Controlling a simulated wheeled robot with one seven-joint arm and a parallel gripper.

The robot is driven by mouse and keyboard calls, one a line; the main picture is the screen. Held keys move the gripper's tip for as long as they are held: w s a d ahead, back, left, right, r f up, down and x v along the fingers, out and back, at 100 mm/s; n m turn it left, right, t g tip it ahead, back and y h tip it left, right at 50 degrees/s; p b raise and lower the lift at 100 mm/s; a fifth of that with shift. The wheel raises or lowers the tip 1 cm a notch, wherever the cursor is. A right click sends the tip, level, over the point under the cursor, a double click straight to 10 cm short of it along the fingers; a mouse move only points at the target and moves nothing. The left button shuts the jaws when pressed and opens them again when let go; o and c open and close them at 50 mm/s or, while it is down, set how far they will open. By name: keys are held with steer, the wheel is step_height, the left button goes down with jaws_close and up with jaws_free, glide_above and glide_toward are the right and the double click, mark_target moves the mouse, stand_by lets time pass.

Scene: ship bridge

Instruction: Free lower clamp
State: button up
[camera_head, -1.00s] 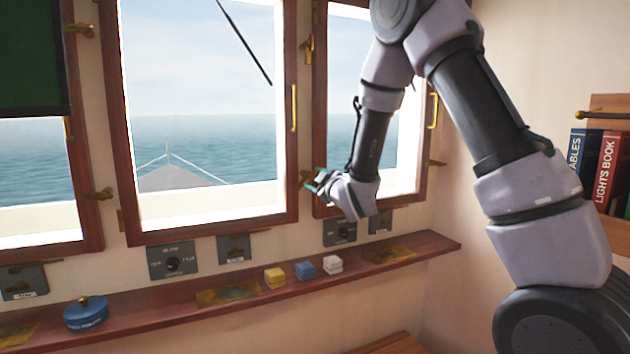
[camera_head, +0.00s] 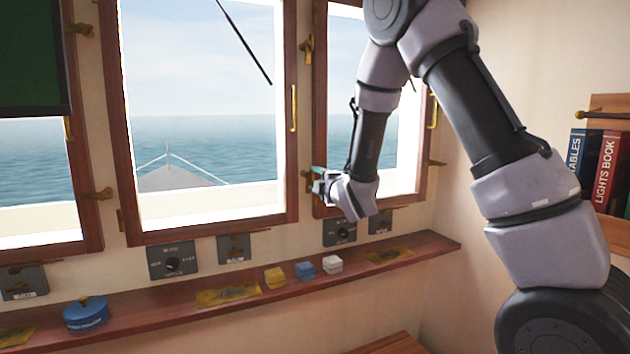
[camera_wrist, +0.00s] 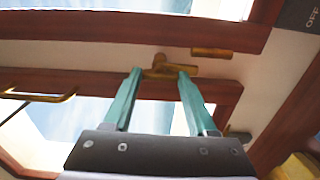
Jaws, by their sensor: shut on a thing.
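The lower clamp (camera_wrist: 170,70) is a brass piece on the wooden frame of the right-hand window, and in the wrist view its brass lever lies between my teal fingertips. My gripper (camera_wrist: 160,73) is shut on that lever. In the head view my gripper (camera_head: 318,178) is at the lower left side of the right window's frame (camera_head: 318,120). The brass of the clamp (camera_head: 306,180) shows only in small part there, just left of my fingers.
An upper brass clamp (camera_head: 307,47) sits higher on the same frame. A brass pull handle (camera_head: 434,110) is on the window's right side. Below, a wooden shelf (camera_head: 430,248) carries a blue round tin (camera_head: 86,315) and yellow, blue and white small blocks (camera_head: 274,278). Books (camera_head: 606,170) stand at right.

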steer(key=shift+s+f, duration=0.1)
stand_by(0.3)
steer(key=o, duration=1.4)
steer(key=shift+c, duration=0.2)
